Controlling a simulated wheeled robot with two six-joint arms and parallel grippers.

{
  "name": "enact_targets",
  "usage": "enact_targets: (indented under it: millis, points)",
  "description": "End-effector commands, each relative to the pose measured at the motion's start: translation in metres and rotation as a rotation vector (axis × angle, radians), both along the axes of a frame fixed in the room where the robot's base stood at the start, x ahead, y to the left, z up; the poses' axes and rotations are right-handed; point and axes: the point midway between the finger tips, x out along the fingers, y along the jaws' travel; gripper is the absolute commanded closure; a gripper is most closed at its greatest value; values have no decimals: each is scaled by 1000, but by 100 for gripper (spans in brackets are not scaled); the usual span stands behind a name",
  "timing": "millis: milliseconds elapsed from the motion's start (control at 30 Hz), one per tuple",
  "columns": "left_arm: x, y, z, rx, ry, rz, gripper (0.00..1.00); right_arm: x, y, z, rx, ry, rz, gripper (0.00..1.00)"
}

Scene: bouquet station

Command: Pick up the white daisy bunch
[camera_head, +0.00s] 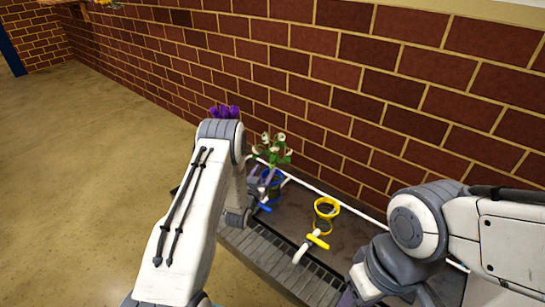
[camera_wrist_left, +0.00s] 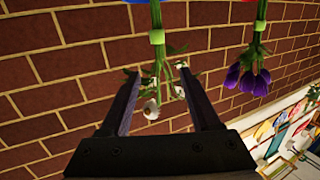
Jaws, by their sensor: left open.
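The white daisy bunch (camera_head: 275,150) stands upright above a blue ring holder (camera_head: 270,183) at the far end of the dark trough. In the left wrist view, which looks upside down, the white daisies (camera_wrist_left: 152,106) hang with green stems and a light green band. My left gripper (camera_wrist_left: 158,72) is open, its two dark fingers on either side of the daisy bunch. The bunch lies between or just beyond the fingertips; I cannot tell whether they touch it. In the head view my left arm hides most of that gripper. My right gripper's fingers are not clear at the bottom right.
Purple flowers (camera_head: 224,112) show behind my left arm and beside the daisies in the wrist view (camera_wrist_left: 248,82). A yellow ring holder (camera_head: 326,208) stands empty on the trough (camera_head: 345,236). A brick wall (camera_head: 330,90) runs close behind. Open floor lies left.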

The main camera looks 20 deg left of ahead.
Motion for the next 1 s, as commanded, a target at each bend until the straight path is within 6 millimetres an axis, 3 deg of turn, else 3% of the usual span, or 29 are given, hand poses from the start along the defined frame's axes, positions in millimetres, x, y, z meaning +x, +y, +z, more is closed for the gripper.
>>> enact_targets:
  millis: [200, 500, 667, 1000]
  points:
    - [-4, 6, -15, -4, -102, 3, 36, 0, 0, -6, 0, 0, 0, 50]
    - [38, 6, -15, -4, -110, 3, 36, 0, 0, -29, -1, 1, 0, 50]
    - [48, 6, -16, -5, -107, 3, 36, 0, 0, -35, -1, 1, 0, 50]
    - [89, 1, -19, -5, -109, 3, 36, 0, 0, -71, -1, 1, 0, 50]
